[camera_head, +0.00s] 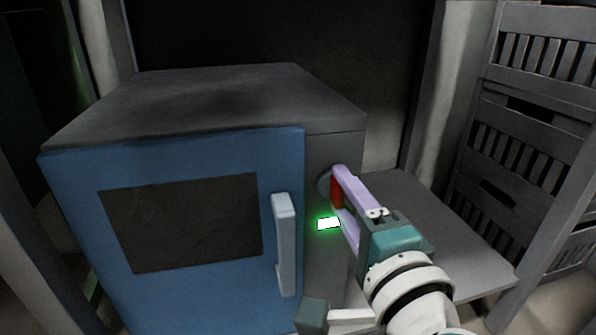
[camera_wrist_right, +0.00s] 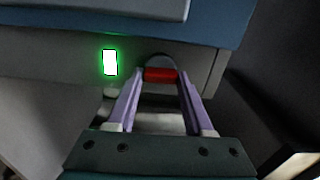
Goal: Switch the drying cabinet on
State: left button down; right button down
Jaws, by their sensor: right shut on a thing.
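The drying cabinet (camera_head: 75,175) is a grey box with a blue front door, a dark window and a pale vertical handle (camera_head: 286,245). A red switch knob (camera_head: 336,192) on a dark round base sits on the grey strip right of the door. It also shows in the right wrist view (camera_wrist_right: 160,74). Below it a small indicator (camera_head: 328,223) glows white and green; it is lit in the wrist view too (camera_wrist_right: 110,62). My right gripper (camera_head: 341,195) has its lilac fingers shut on the red knob, one on each side. My left gripper is not in view.
The cabinet stands on a grey table (camera_head: 400,185), with bare tabletop to its right. Dark slatted crates (camera_head: 500,140) are stacked farther right. A dark panel (camera_head: 270,35) is behind the cabinet.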

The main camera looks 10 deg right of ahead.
jog(key=shift+m, duration=0.3)
jog(key=c, duration=0.6)
grip_release()
jog(key=s+p, duration=0.3)
jog(key=s, duration=0.7)
jog(key=shift+d, duration=0.15)
